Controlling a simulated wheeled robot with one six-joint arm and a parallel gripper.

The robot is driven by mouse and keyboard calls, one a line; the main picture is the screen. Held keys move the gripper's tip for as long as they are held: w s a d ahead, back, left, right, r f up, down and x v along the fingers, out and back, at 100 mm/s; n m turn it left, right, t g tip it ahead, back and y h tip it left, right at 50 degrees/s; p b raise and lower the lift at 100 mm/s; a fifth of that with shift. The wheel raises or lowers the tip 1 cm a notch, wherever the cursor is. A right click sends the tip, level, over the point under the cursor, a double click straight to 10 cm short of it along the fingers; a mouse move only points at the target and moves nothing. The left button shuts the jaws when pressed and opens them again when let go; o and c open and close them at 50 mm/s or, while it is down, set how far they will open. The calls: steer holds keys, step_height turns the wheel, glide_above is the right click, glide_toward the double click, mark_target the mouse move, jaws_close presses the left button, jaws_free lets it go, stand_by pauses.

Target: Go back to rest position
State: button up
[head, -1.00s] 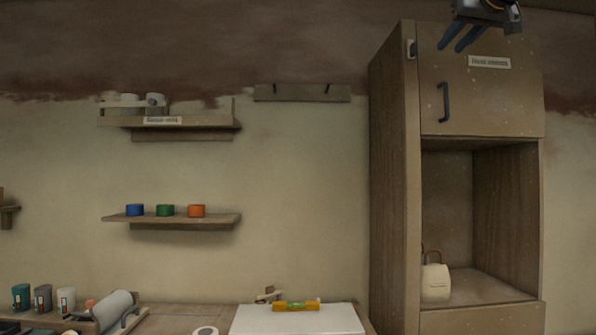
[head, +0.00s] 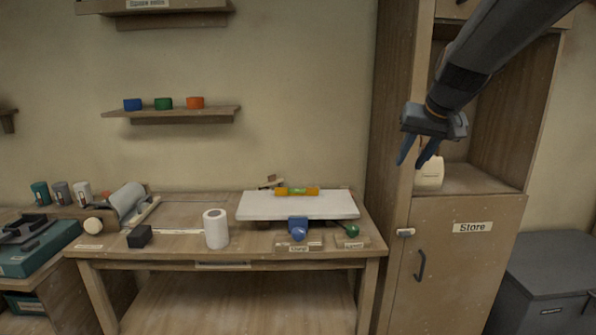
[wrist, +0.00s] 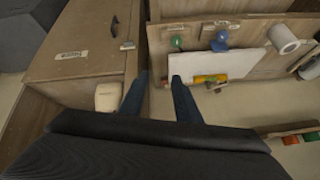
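My gripper (head: 414,162) hangs in front of the left edge of the tall wooden cabinet (head: 391,150), its two blue fingers pointing down. The fingers stand apart with nothing between them. In the wrist view my gripper (wrist: 159,88) also shows as two separated blue fingers, with the cabinet to the left and the workbench to the right. It appears to touch nothing.
A cream container (head: 429,174) stands in the cabinet's open bay, partly behind my gripper. The workbench (head: 180,243) holds a white board (head: 262,206), an orange level (head: 297,191) and a white roll (head: 216,229). A grey bin (head: 560,270) stands right.

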steer(key=s+a+f+n+g, duration=0.1)
steer(key=s+a+f, duration=0.3)
steer(key=s+f, duration=0.8)
steer(key=s+a+f+n+g, duration=0.1)
steer(key=s+a+f+g, duration=0.3)
steer(key=s+f, duration=0.9)
steer(key=shift+s+a+g+h, duration=0.2)
steer(key=shift+s+g+h, duration=0.1)
steer(key=shift+s, duration=0.9)
steer(key=shift+f, duration=0.1)
